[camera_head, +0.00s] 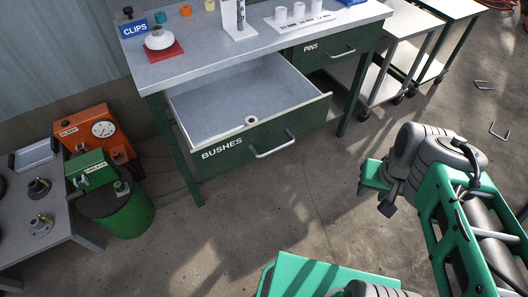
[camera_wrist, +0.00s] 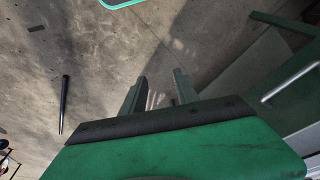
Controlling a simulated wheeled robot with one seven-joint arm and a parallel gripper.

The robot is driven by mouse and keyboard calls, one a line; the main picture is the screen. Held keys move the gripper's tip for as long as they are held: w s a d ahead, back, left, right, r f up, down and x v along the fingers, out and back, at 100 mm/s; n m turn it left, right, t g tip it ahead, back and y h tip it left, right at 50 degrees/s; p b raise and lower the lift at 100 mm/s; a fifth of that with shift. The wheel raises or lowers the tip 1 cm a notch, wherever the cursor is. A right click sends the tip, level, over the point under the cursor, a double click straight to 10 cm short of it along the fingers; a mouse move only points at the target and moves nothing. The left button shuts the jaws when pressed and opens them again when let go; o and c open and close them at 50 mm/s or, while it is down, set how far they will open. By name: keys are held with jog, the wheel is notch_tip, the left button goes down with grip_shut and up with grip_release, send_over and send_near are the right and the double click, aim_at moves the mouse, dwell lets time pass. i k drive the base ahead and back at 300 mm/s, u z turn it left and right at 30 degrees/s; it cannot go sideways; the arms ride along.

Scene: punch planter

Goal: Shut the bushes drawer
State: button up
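The bushes drawer (camera_head: 222,140) is pulled well out of the green workbench in the head view. Its green front bears the word BUSHES and a silver bar handle (camera_head: 272,147). A small pale ring-shaped bush (camera_head: 251,120) lies inside near the front wall. My gripper shows in the wrist view (camera_wrist: 157,88) with its two fingers apart and nothing between them. In the head view my arm is at the right, apart from the drawer. A green front with a bar handle (camera_wrist: 290,82) shows at the right of the wrist view; I cannot tell which drawer it is.
The pins drawer (camera_head: 325,50) beside it looks shut. The bench top (camera_head: 205,45) carries a clips sign, a red dish and several small parts. A green bin (camera_head: 122,208) and a side table (camera_head: 60,230) stand at left. The floor (camera_head: 250,220) before the drawer is clear.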

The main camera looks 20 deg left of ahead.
aim_at(210, 111)
jog(key=z, duration=5.25)
jog(key=k, duration=0.6)
jog(key=z, duration=5.85)
